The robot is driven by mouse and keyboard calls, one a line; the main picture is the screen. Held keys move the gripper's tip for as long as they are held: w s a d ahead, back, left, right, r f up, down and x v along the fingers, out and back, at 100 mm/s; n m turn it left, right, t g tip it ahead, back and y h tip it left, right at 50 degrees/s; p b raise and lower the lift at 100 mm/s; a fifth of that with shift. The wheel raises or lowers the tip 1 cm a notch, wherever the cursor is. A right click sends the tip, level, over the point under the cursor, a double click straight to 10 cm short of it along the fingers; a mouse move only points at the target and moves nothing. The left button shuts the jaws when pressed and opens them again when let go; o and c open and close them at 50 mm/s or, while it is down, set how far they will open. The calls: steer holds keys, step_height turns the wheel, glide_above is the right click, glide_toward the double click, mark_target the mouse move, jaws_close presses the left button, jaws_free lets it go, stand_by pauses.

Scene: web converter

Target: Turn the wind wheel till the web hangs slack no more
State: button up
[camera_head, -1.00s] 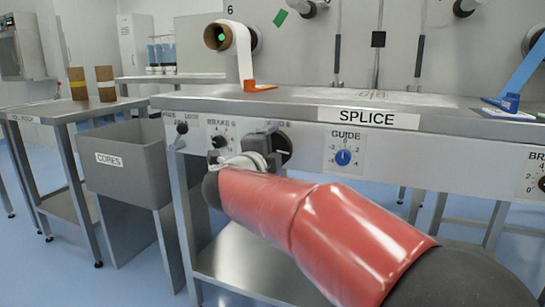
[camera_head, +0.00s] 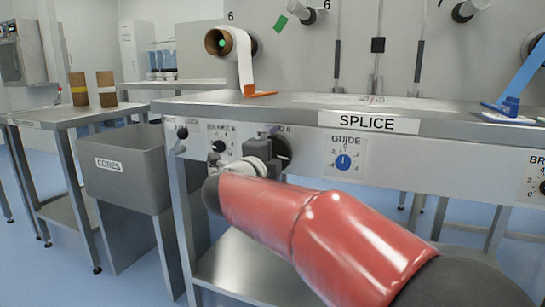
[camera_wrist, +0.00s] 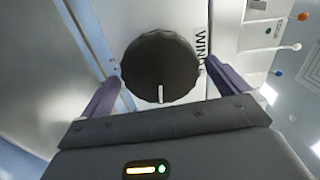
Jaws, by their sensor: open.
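The wind wheel is a round black ribbed knob (camera_wrist: 158,66) with a white pointer line, beside a partly hidden "WIND" label (camera_wrist: 200,50) in the wrist view. My gripper (camera_wrist: 161,76) is open, with one purple finger to each side of the knob; I cannot tell whether they touch it. In the head view the wind wheel (camera_head: 283,148) is partly hidden behind my gripper (camera_head: 264,145) on the front panel. A white web (camera_head: 244,62) runs from a brown core (camera_head: 221,42) down to an orange piece (camera_head: 259,94) on the bench. Its slackness is hard to judge.
The panel also carries a brake knob (camera_head: 218,146) left of my gripper and a blue guide knob (camera_head: 343,162) to its right. A grey cores bin (camera_head: 125,172) stands at the left. A blue web (camera_head: 520,78) is at the far right.

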steer(key=v, duration=0.8)
steer(key=shift+w, duration=0.1)
stand_by(0.7)
